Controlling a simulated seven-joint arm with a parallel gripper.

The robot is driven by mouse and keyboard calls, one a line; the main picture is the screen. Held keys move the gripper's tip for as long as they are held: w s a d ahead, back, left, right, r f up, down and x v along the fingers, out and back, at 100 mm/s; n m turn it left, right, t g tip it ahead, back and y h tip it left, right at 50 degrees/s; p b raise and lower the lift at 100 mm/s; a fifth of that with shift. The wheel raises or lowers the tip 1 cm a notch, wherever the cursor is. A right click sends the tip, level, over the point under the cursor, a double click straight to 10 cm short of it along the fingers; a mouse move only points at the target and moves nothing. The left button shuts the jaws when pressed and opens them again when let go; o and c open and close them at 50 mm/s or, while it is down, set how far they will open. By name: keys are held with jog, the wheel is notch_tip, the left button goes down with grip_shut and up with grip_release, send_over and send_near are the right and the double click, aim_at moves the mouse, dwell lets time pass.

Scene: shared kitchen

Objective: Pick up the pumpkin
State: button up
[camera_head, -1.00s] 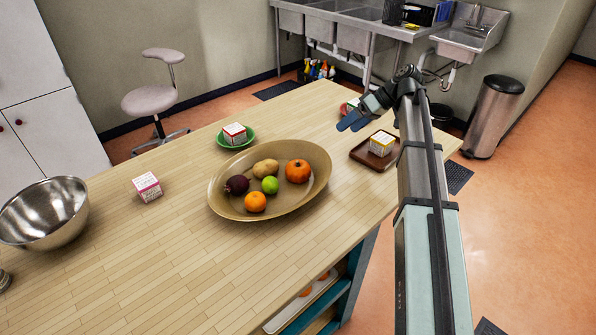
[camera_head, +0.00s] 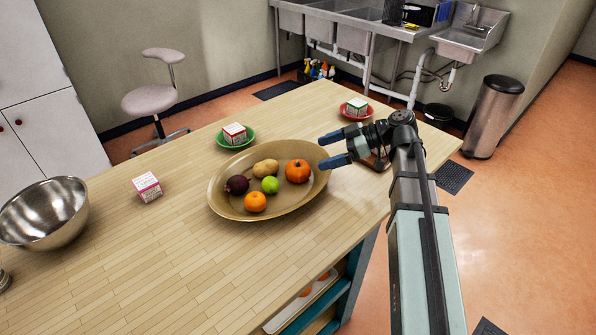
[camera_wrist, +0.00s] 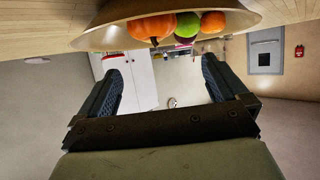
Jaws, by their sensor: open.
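The orange pumpkin (camera_head: 298,171) sits in the right part of a wide tan bowl (camera_head: 222,208) on the wooden table. It shares the bowl with a brown potato (camera_head: 265,168), a green lime (camera_head: 271,185), an orange fruit (camera_head: 255,202) and a dark purple item (camera_head: 237,184). My gripper (camera_head: 325,151) is open and empty, just right of the bowl, its fingers pointing left toward the pumpkin. In the wrist view the pumpkin (camera_wrist: 151,28) shows at the top, beyond the two spread fingers (camera_wrist: 166,85), with the bowl's rim below it.
A carton on a green plate (camera_head: 236,144) stands behind the bowl, another on a red plate (camera_head: 355,114) at the far corner. A brown tray (camera_head: 374,163) is partly hidden by my gripper. A carton (camera_head: 147,187) and a metal bowl (camera_head: 45,226) are at left. The front table is clear.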

aim_at(299, 162)
jog(key=shift+x, duration=1.5)
jog(key=shift+w+f+x, duration=0.15)
jog(key=shift+f+x, duration=0.05)
jog(key=shift+x, duration=1.05)
jog(key=shift+w+f+x, duration=0.15)
jog(key=shift+f+x, duration=0.05)
jog(key=shift+x, duration=1.1)
jog(key=shift+d, duration=0.2)
jog(key=shift+c, duration=0.5)
jog(key=c, duration=1.3)
jog(key=shift+r, duration=0.1)
